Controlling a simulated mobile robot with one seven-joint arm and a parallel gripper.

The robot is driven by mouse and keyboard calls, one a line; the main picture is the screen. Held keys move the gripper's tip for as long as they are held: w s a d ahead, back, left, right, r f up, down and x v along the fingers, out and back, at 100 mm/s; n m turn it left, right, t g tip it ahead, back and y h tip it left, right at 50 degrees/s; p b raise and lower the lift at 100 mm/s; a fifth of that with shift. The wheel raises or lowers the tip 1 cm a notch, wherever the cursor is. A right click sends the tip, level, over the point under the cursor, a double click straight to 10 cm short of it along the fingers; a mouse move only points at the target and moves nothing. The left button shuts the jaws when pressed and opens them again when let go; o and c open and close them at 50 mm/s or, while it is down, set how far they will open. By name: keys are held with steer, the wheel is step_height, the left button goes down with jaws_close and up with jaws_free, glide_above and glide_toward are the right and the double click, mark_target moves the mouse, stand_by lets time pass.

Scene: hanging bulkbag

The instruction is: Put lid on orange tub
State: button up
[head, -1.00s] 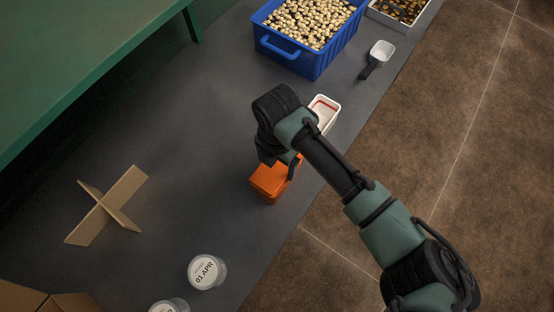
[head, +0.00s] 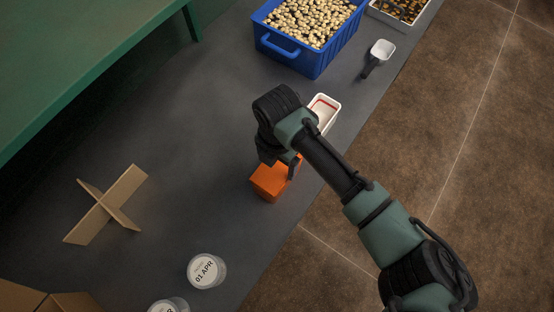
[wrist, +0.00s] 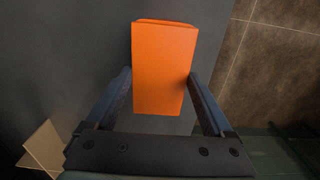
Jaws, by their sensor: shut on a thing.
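An orange lid (wrist: 163,68) fills the space between my two fingers in the wrist view, with a finger along each long side. My gripper (wrist: 160,76) is shut on it. A narrow strip of the orange tub (wrist: 165,21) shows past the lid's far edge. In the head view the orange block of lid and tub (head: 268,183) stands at the bench's right edge, under my gripper (head: 280,162). The lid lies over the tub, roughly in line with it. My wrist hides part of it, and I cannot tell whether the lid is fully seated.
A blue crate of nuts or similar (head: 318,62) and a scoop (head: 378,55) are farther back. A cardboard divider (head: 108,205) is at left, and labelled round containers (head: 206,271) are in front. The bench's middle is clear.

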mark_target(277, 166)
steer(key=shift+s+f, duration=0.15)
steer(key=shift+f, duration=0.15)
stand_by(0.6)
steer(key=o, duration=1.1)
steer(key=shift+r+p, duration=0.65)
steer(key=shift+r, duration=0.15)
steer(key=shift+w+r+p, duration=0.2)
steer(key=shift+r+p, duration=2.15)
steer(key=shift+r, duration=0.5)
